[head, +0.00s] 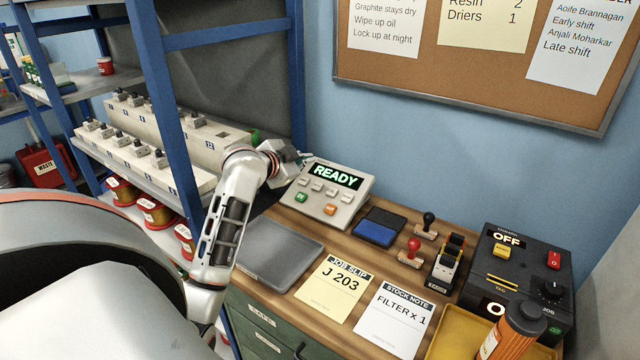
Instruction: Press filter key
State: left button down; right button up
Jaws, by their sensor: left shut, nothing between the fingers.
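A beige control panel (338,212) stands at the back of the wooden bench. Its display (335,176) reads READY in green. Below the display are several small grey keys (317,186), with a green key (301,197) and an orange key (330,209) lower down. The key labels are too small to read, so I cannot tell which is the filter key. My left gripper (299,158) is shut and empty at the panel's upper left corner. I cannot tell whether it touches the panel. My right gripper is not in view.
A grey tray (268,255), a job slip (335,287), a stock note (393,320) and a blue ink pad (376,231) lie on the bench. Stamps (410,250), a dark OFF box (520,262) and an orange bottle (512,335) stand right. Blue shelving (165,105) stands left.

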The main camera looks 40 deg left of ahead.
pick_arm(q)
jog(key=shift+s, duration=0.1)
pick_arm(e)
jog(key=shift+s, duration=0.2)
pick_arm(q)
send_over(318, 187)
jog(key=s, duration=0.3)
notch_tip(318, 187, down, 6)
jog(key=shift+w+f, duration=0.15)
jog(key=shift+f, duration=0.05)
jog(key=shift+w+f+b, duration=0.15)
jog(key=shift+f+b, duration=0.2)
jog(key=shift+b, duration=0.15)
jog(key=shift+w+f, duration=0.1)
jog(key=shift+f, duration=0.2)
jog(key=shift+a+f, duration=0.1)
jog(key=shift+f, duration=0.05)
jog(key=shift+w+f, duration=0.1)
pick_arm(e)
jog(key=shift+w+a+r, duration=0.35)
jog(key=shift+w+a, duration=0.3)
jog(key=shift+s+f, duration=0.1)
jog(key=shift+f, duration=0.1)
